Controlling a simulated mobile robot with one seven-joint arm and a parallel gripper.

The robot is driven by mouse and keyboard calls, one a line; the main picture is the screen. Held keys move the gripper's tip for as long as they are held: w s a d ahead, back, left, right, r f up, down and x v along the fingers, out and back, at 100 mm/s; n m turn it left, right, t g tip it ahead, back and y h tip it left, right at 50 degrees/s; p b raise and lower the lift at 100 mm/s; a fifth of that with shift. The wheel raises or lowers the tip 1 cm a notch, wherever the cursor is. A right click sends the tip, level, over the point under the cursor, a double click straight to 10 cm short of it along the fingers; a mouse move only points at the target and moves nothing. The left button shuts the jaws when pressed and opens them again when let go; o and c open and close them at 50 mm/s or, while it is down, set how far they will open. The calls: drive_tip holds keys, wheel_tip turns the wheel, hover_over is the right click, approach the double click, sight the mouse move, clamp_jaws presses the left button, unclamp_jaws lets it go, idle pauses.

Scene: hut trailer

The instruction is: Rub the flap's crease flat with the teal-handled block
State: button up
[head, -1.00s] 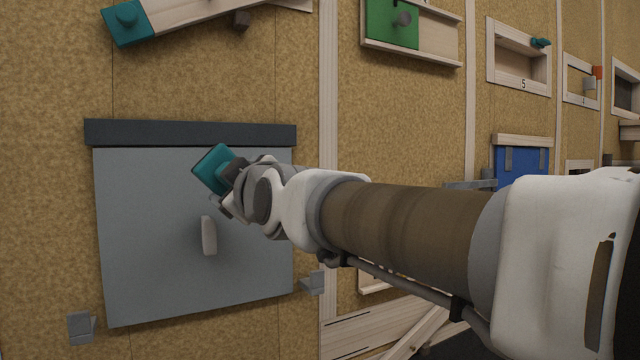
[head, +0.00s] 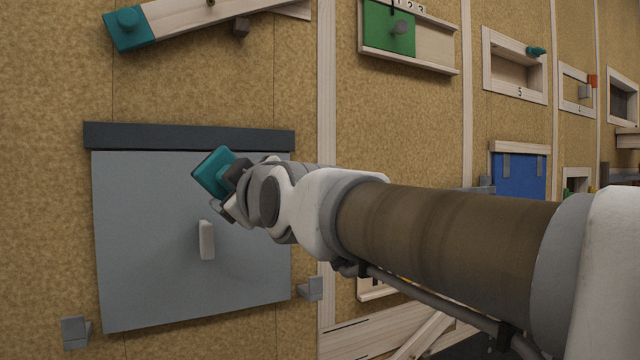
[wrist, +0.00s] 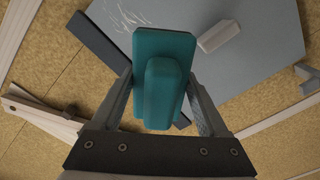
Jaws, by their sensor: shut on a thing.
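The grey flap (head: 145,250) hangs on the wall under a dark bar (head: 190,136), with a pale grip tab (head: 206,240) on its front. In the wrist view the flap (wrist: 255,70) shows thin pale crease lines (wrist: 125,17) near the dark bar (wrist: 105,40). My gripper (head: 236,178) is shut on the teal-handled block (head: 212,172), in front of the flap's upper right part and tilted in the head view. In the wrist view the teal handle (wrist: 160,85) sits between both fingers. The block's working face is hidden, so I cannot tell whether it touches the flap.
Grey brackets stand near the flap's lower left (head: 76,332) and lower right (head: 311,288) corners. A sloping wooden rail (head: 190,15) with a teal end is above. A green sliding panel (head: 388,30) and a blue panel (head: 520,175) are to the right.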

drive_tip(key=p+x, duration=0.6)
drive_tip(key=shift+w+a, duration=0.15)
drive_tip(key=shift+w, duration=0.15)
drive_tip(key=shift+p+x, duration=0.95)
drive_tip(key=shift+p, duration=0.35)
drive_tip(key=shift+f+b, duration=0.15)
drive_tip(key=shift+b, duration=0.75)
